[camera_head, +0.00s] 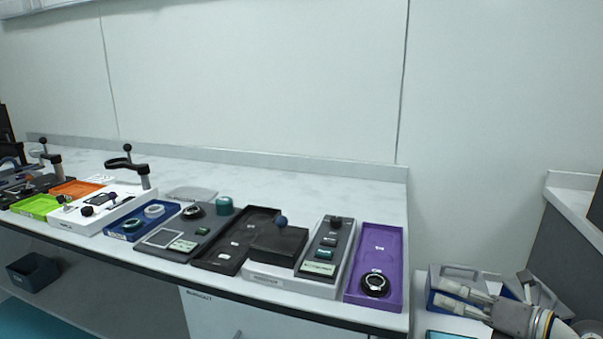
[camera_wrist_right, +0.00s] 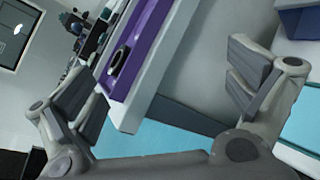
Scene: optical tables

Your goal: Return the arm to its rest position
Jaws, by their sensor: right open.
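My right gripper (camera_head: 462,301) shows at the lower right of the head view, beside the right end of the bench and apart from it. In the right wrist view its two fingers (camera_wrist_right: 165,95) are spread wide with nothing between them. Part of my right arm shows behind it at the lower right corner of the head view. My left gripper is not in either view.
A white bench (camera_head: 290,176) runs along the wall. A purple tray (camera_head: 379,246) with a black ring (camera_head: 375,284) sits at its right end, near the gripper. A blue bin (camera_head: 436,302) stands behind the gripper. Several trays and devices lie further left.

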